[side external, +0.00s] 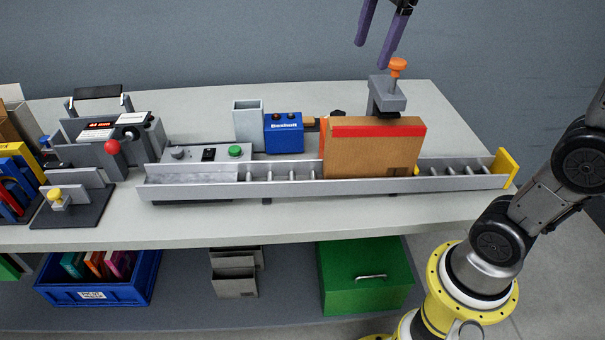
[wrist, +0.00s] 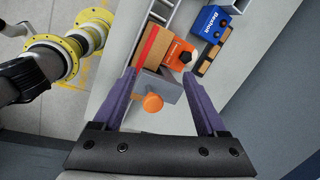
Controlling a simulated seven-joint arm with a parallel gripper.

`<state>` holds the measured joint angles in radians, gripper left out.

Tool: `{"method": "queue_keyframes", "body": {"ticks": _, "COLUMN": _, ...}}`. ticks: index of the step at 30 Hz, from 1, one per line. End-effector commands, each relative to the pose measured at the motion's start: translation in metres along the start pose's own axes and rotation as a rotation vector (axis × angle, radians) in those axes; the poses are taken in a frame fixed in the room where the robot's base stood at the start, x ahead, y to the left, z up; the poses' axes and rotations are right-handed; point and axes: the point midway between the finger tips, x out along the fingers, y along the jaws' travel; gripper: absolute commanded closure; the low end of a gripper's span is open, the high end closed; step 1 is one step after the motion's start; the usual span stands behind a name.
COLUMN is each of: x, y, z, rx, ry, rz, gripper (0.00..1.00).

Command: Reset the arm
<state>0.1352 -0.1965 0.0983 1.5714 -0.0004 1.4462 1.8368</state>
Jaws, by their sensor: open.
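My gripper (side external: 379,38) is open and empty, with two purple fingers pointing down above the right part of the bench, at the top of the side external view. In the wrist view my gripper (wrist: 166,103) has its fingers spread wide on either side of a grey clamp-like stand (side external: 387,97) with an orange knob (side external: 398,66). The orange knob (wrist: 153,102) shows apart from both fingers. A brown box with a red stripe (side external: 372,150) stands in the roller channel just in front of the stand.
The roller channel (side external: 215,193) runs along the bench (side external: 300,228) and ends at a yellow stop (side external: 506,168). A blue device (side external: 284,133) and grey bin (side external: 247,125) stand behind it. Fixtures crowd the left. A green box (side external: 364,275) and blue crate (side external: 95,290) sit below.

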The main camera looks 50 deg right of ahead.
Motion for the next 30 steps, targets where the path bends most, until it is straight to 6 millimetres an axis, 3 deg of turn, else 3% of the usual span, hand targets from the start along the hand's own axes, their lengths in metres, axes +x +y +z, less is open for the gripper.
{"method": "queue_keyframes", "body": {"ticks": 1, "x": -0.003, "y": 0.023, "z": 0.000, "rx": -0.106, "ry": -0.011, "rz": -0.028, "gripper": 0.26}}
{"method": "queue_keyframes", "body": {"ticks": 6, "x": 0.009, "y": 0.086, "z": -0.005, "rx": -0.528, "ry": -0.026, "rz": -0.119, "gripper": 0.26}}
{"method": "queue_keyframes", "body": {"ticks": 15, "x": 0.064, "y": 0.161, "z": -0.021, "rx": -1.279, "ry": 0.029, "rz": -0.242, "gripper": 0.26}}
{"method": "queue_keyframes", "body": {"ticks": 21, "x": 0.100, "y": 0.180, "z": -0.027, "rx": -1.693, "ry": 0.087, "rz": -0.257, "gripper": 0.26}}
{"method": "queue_keyframes", "body": {"ticks": 25, "x": 0.103, "y": 0.176, "z": -0.025, "rx": -1.861, "ry": 0.127, "rz": -0.279, "gripper": 0.26}}
{"method": "queue_keyframes", "body": {"ticks": 30, "x": 0.102, "y": 0.173, "z": -0.024, "rx": -1.948, "ry": 0.148, "rz": -0.288, "gripper": 0.26}}
